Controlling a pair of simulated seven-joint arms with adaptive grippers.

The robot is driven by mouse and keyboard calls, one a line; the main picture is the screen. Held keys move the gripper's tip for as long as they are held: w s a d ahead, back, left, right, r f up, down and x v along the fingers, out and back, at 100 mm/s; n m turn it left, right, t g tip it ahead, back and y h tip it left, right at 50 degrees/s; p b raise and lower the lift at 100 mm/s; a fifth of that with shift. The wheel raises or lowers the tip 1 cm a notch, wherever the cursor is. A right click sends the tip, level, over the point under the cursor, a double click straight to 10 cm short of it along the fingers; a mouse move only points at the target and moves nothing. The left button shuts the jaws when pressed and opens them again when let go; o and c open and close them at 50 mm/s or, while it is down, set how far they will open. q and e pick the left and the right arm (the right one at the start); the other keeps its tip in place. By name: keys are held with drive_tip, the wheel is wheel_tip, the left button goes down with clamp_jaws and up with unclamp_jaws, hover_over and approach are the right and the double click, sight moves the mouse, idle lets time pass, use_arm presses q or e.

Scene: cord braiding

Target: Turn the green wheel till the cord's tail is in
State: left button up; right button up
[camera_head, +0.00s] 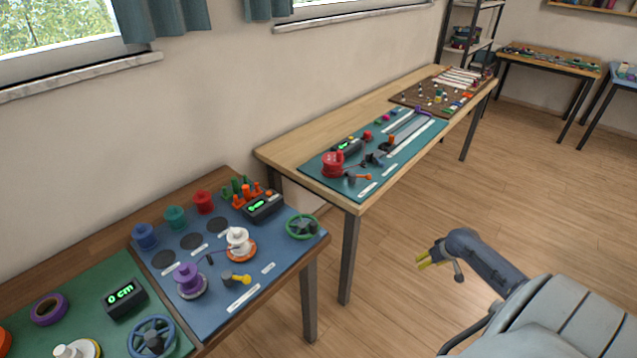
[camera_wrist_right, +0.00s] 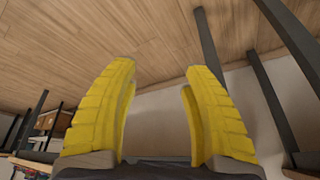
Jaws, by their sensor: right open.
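The green wheel (camera_head: 303,226) lies at the right corner of the blue mat (camera_head: 240,296) on the near table. A purple spool (camera_head: 188,282) and a white spool with an orange base (camera_head: 239,244) stand on the same mat. A thin dark piece, perhaps the cord (camera_head: 209,258), shows between the two spools; its tail cannot be made out. My right gripper (camera_head: 423,260) is over the floor, right of the table and well apart from the wheel. In the right wrist view its yellow fingers (camera_wrist_right: 160,72) are spread with nothing between them. My left gripper is not in view.
A black display box (camera_head: 263,207) and blue, teal and red spools (camera_head: 175,217) stand at the mat's back. A green mat with a blue wheel (camera_head: 152,338) is at the lower left. A second table (camera_head: 290,150) stands beyond a gap. Floor (camera_head: 410,230) lies open around my right gripper.

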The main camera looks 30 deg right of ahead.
drive_tip(key=w+a+r+n+t+y, duration=0.1)
drive_tip(key=w+r, duration=0.5)
drive_tip(key=r, duration=0.4)
drive_tip(key=w+a+r+t+y, duration=0.1)
drive_tip(key=w+a+r, duration=0.1)
drive_tip(key=w+r, duration=0.5)
drive_tip(key=n+g, duration=0.6)
approach(314, 223)
drive_tip(key=shift+h, duration=0.4)
drive_tip(key=f, duration=1.2)
drive_tip(key=shift+w+a+f, duration=0.1)
drive_tip(key=shift+w+a, duration=0.05)
drive_tip(key=shift+a, duration=0.2)
clamp_jaws()
